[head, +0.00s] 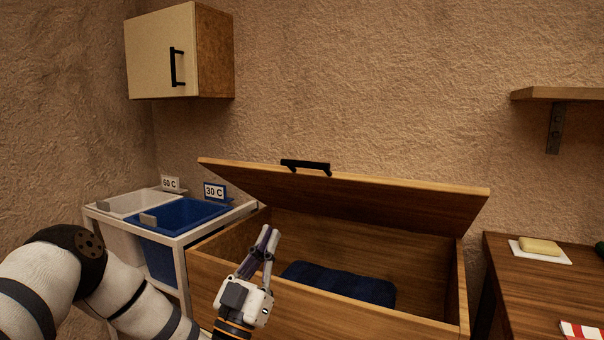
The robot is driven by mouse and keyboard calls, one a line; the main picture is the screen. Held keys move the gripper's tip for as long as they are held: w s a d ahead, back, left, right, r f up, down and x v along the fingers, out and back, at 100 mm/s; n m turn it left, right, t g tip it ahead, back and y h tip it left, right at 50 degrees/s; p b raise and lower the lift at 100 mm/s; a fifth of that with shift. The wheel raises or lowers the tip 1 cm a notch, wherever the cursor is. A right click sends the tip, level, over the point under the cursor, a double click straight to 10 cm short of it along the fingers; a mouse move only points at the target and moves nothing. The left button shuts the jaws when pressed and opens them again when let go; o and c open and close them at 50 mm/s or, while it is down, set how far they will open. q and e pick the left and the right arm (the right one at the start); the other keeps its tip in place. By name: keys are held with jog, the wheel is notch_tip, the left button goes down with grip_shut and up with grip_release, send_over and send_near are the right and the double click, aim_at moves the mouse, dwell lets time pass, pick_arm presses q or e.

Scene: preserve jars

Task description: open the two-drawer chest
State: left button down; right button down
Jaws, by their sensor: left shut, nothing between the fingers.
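A wooden chest (340,314) stands in the middle of the head view. Its lid (400,203) is raised at a tilt, so the inside shows, and a black handle (306,166) sits at the lid's upper edge. No drawer fronts can be seen in this view; the chest's lower part is out of the picture. A folded dark blue cloth (340,283) lies inside. My left gripper (268,236) is shut and empty, in front of the chest's left part, below the lid and apart from the handle. My right gripper is not in view.
Left of the chest, a white frame holds a white bin (135,203) marked 60 C and a blue bin (185,216) marked 30 C. A wall cabinet (160,55) hangs above, shut. At right are a wooden table (545,287) with soap (540,246) and a wall shelf (560,94).

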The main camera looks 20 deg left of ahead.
pick_arm(q)
jog(key=x, duration=1.4)
jog(key=shift+s, duration=0.2)
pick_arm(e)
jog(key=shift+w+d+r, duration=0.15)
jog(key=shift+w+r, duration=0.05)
pick_arm(q)
jog(key=shift+d+r, duration=0.1)
jog(key=shift+r, duration=0.1)
